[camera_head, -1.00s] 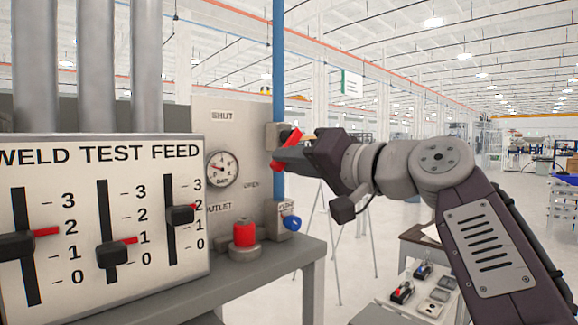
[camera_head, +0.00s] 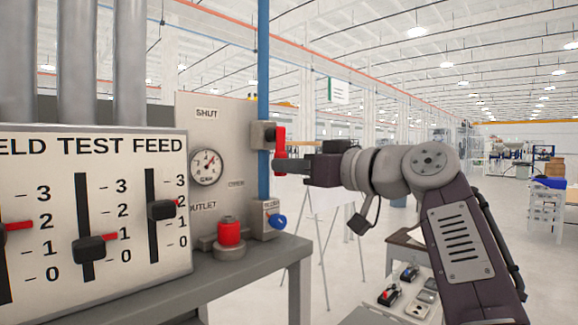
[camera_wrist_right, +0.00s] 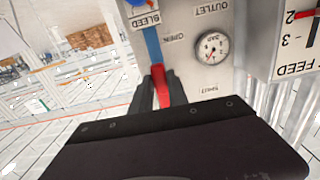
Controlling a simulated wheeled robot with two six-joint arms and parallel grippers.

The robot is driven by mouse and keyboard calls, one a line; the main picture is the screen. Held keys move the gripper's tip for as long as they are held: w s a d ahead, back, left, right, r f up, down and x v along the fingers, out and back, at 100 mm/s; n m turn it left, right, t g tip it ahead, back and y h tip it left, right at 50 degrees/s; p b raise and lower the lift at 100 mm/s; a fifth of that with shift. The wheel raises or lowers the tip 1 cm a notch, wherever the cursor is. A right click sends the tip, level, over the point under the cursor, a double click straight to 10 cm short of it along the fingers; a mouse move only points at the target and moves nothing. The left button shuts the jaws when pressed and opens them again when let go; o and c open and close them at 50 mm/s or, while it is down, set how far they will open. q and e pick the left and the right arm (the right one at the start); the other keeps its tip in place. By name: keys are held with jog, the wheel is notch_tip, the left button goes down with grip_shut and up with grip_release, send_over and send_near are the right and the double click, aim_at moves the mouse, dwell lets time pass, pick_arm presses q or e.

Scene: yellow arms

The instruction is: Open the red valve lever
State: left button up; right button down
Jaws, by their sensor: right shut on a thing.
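The red valve lever (camera_head: 280,145) stands about upright beside the grey valve body (camera_head: 262,135) on the blue pipe (camera_head: 264,60). My right gripper (camera_head: 279,166) reaches in from the right and is shut on the lever's lower part. In the right wrist view, the red lever (camera_wrist_right: 161,88) sits between the two dark fingers of my right gripper (camera_wrist_right: 160,92). The blue pipe and the "OPEN" label show just beyond it. The part of the lever between the fingers is partly hidden. My left gripper is not in view.
A pressure gauge (camera_head: 207,166) on the panel has its needle toward the upper right. Below are a red button (camera_head: 229,232) and a blue bleed knob (camera_head: 278,222). A slider board (camera_head: 90,210) stands at left. A small table (camera_head: 405,300) stands at lower right.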

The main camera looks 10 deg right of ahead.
jog(key=shift+d, duration=0.1)
dwell(0.3)
jog(key=c, duration=1.5)
grip_release()
jog(key=shift+w, duration=0.1)
jog(key=shift+o, duration=1.1)
jog(key=shift+w, duration=0.2)
jog(key=shift+f, duration=0.1)
jog(key=b+v, duration=0.2)
jog(key=v, duration=0.7)
